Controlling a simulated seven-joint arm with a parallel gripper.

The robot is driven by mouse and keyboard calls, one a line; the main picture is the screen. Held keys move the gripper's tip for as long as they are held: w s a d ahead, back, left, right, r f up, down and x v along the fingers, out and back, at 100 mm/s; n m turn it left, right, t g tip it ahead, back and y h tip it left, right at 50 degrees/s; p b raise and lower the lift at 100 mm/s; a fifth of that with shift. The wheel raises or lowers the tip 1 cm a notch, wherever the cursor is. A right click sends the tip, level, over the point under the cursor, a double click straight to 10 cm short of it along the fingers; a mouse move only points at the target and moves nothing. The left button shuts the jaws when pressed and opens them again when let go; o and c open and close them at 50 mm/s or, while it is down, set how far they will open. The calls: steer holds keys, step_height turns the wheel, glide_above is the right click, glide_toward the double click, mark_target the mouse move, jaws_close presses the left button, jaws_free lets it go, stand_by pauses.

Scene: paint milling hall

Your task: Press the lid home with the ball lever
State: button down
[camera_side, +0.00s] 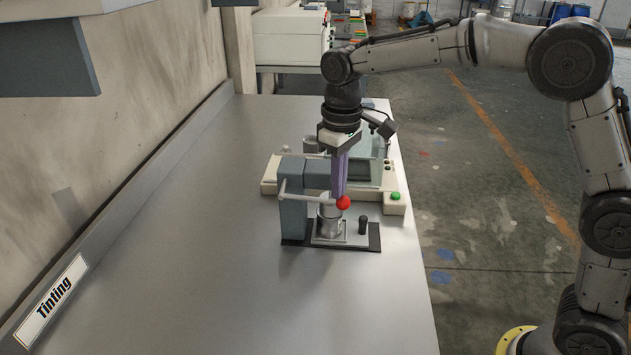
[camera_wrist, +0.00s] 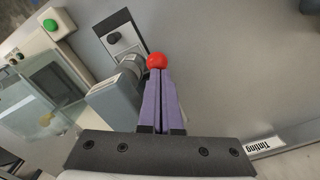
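The lever press stands on the steel bench, its grey body (camera_side: 293,212) left of a small metal can (camera_side: 329,222). The body also shows in the wrist view (camera_wrist: 114,103). A thin pale lever arm (camera_side: 305,197) runs roughly level across the front to a red ball (camera_side: 343,202). My gripper (camera_side: 338,195) points down with its purple fingers together and their tips at the ball. In the wrist view the red ball (camera_wrist: 157,60) sits just past the closed tips (camera_wrist: 158,72), not between them. The lid's seating on the can is hidden.
A black post (camera_side: 362,225) stands on the base plate (camera_side: 373,240), right of the can. Behind is a cream machine with a clear cover and green button (camera_side: 395,196). The wall and ledge bound the left side. The near bench (camera_side: 220,290) is clear.

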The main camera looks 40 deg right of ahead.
step_height(320, 180, up, 7)
stand_by(1.3)
steer(key=shift+r, duration=0.1)
step_height(320, 180, up, 5)
steer(key=shift+f, duration=0.1)
stand_by(0.8)
